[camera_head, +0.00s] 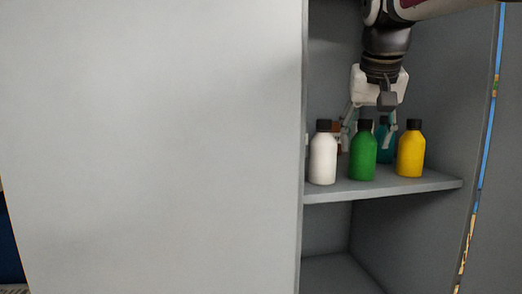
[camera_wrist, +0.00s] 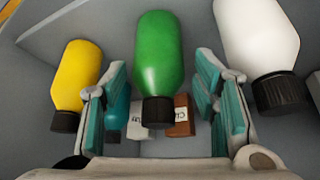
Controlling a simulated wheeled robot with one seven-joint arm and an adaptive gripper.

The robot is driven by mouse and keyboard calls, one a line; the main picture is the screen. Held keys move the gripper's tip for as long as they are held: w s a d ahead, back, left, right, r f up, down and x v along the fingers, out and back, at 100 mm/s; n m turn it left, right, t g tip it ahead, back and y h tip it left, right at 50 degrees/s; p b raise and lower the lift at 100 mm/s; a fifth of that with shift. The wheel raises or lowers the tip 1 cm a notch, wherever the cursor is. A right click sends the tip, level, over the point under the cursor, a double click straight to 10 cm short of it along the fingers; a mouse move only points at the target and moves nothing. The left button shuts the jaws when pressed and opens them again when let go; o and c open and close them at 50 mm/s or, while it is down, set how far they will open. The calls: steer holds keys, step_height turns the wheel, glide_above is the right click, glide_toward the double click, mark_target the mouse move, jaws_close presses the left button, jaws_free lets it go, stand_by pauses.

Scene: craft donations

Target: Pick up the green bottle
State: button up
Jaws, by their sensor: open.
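The green bottle (camera_head: 363,156) with a black cap stands upright on the cabinet shelf, between a white and a yellow bottle. In the wrist view the green bottle (camera_wrist: 159,55) shows in the middle, its cap toward the gripper. My gripper (camera_head: 369,122) reaches into the cabinet from above, over the bottles. In the wrist view my gripper (camera_wrist: 166,108) is open, with one finger on each side of the green bottle's cap. The fingers look apart from the bottle. Whether the cap lies fully between the pads is hard to tell.
The white bottle (camera_head: 323,158) stands left and the yellow bottle (camera_head: 410,154) right on the shelf (camera_head: 430,184). Behind stand a teal bottle (camera_head: 383,143) and a brown labelled item (camera_wrist: 181,115). A large grey panel (camera_head: 150,140) covers the left; the cabinet wall bounds the right.

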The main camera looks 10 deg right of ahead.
mark_target(363, 154)
steer(key=p+x, duration=0.1)
steer(key=x, duration=0.4)
steer(key=shift+s+f, duration=0.1)
steer(key=shift+s, duration=0.1)
steer(key=shift+c, duration=0.5)
steer(key=c, duration=1)
